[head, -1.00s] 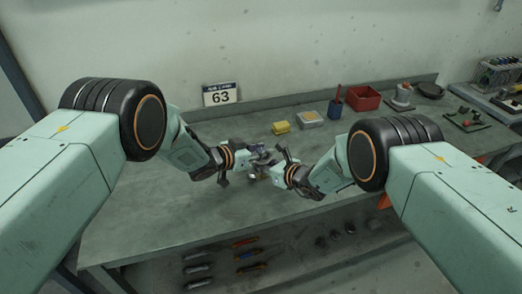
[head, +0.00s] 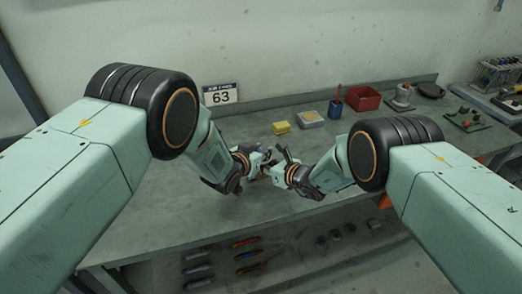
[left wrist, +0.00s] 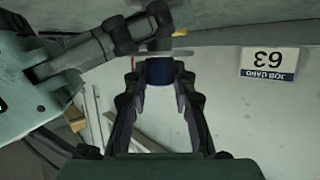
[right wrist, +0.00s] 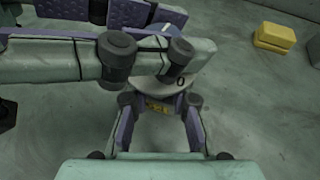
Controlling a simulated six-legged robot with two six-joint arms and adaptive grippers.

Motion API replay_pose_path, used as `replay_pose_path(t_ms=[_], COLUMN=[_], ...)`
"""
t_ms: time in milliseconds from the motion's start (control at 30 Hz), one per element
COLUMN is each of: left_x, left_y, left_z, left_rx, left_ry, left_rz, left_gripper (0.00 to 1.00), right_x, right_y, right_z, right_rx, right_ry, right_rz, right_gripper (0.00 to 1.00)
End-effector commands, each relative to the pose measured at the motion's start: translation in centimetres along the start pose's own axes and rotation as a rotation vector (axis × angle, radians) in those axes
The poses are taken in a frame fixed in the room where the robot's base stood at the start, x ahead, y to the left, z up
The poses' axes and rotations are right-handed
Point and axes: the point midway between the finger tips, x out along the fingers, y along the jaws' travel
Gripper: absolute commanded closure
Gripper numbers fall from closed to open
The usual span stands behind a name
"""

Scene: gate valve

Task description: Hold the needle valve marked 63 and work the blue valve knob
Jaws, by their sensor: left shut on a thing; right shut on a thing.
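The blue valve knob (left wrist: 160,72) shows in the left wrist view between the fingertips of my left gripper (left wrist: 160,80), which is shut on it. In the right wrist view the valve's pale round body (right wrist: 160,92) with a small yellow plate sits between the fingers of my right gripper (right wrist: 160,105), which is shut on it. In the head view my left gripper (head: 258,160) and right gripper (head: 285,172) meet above the bench and mostly hide the valve.
The grey bench (head: 200,235) is clear around the grippers. Behind them are a yellow block (head: 282,127), a small tray (head: 311,118), a blue cup (head: 336,108) and a red bin (head: 363,98).

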Motion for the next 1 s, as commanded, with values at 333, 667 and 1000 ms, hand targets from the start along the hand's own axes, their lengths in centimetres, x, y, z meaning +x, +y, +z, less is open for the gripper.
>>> replay_pose_path(t_ms=[333,667,1000], left_x=[0.1,0.05,0.04], left_y=[0.29,0.21,0.18], left_z=[-0.29,-0.26,-0.24], left_rx=[-0.052,-0.073,-0.074], left_ry=[0.007,0.005,0.004], left_rz=[-0.135,-0.185,-0.188], left_gripper=[1.0,1.0,1.0], right_x=[0.03,0.04,0.04], right_y=[0.35,0.38,0.39], right_z=[-0.5,-0.5,-0.5], right_rx=[-0.001,-0.001,-0.001], right_ry=[0.01,0.01,0.01], right_rz=[0.005,0.005,0.005], right_gripper=[1.0,1.0,1.0])
